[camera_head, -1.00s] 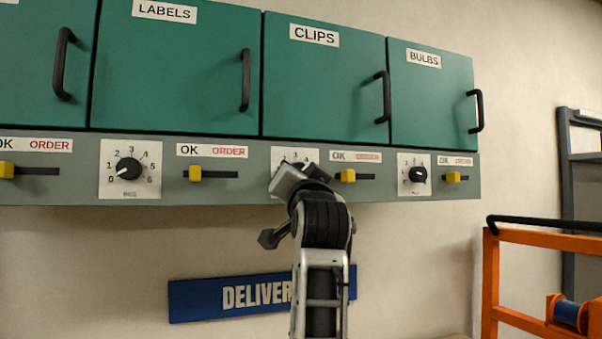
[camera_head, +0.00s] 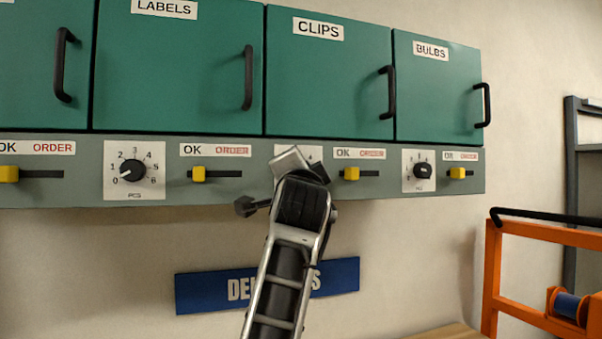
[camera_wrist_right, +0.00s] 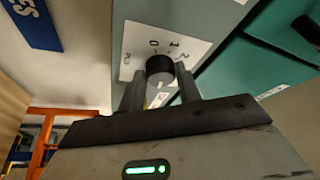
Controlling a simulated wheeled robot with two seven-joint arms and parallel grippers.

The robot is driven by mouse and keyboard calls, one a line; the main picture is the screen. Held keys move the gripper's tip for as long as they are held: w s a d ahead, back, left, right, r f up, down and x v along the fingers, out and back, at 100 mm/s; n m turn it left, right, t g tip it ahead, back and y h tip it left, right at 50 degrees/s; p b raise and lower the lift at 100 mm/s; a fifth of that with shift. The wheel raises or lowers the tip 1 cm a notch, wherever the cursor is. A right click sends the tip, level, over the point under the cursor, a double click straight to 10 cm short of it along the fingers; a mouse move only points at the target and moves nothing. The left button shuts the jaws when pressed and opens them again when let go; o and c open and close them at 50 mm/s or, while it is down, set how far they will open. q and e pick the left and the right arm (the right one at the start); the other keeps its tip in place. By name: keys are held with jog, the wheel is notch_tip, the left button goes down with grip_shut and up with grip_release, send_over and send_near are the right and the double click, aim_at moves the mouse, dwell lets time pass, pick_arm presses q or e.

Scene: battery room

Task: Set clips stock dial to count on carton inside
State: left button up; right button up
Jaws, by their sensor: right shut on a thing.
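The CLIPS cupboard door (camera_head: 330,80) is green and closed, with a black handle (camera_head: 388,92) at its right. Below it, the white clips dial plate (camera_head: 313,153) is mostly hidden in the head view by my right gripper (camera_head: 304,166). In the right wrist view the black dial knob (camera_wrist_right: 160,70) sits between the fingers of my right gripper (camera_wrist_right: 160,82), which is shut on it. The digits 0, 1 and 2 show on the plate. A pale mark shows on the knob's lower side in that picture; the digit it faces is hidden. My left gripper is out of view.
A yellow slider (camera_head: 351,173) beside the dial sits at the OK end. The LABELS door (camera_head: 180,70) and BULBS door (camera_head: 437,90) are closed, with their own dials below. A blue sign (camera_head: 335,279) is behind my arm. An orange cart (camera_head: 492,270) stands at right.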

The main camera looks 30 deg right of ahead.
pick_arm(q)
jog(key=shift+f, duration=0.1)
pick_arm(e)
jog(key=shift+f, duration=0.1)
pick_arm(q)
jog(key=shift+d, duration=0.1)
pick_arm(e)
jog(key=o, duration=1)
jog(key=shift+c, duration=0.2)
pick_arm(q)
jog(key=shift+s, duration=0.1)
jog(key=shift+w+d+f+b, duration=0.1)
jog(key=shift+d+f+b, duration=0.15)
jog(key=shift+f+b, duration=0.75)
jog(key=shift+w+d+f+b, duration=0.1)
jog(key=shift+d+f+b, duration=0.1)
jog(key=shift+b, duration=1.45)
pick_arm(e)
jog(key=v, duration=1.6)
jog(key=shift+r, duration=0.25)
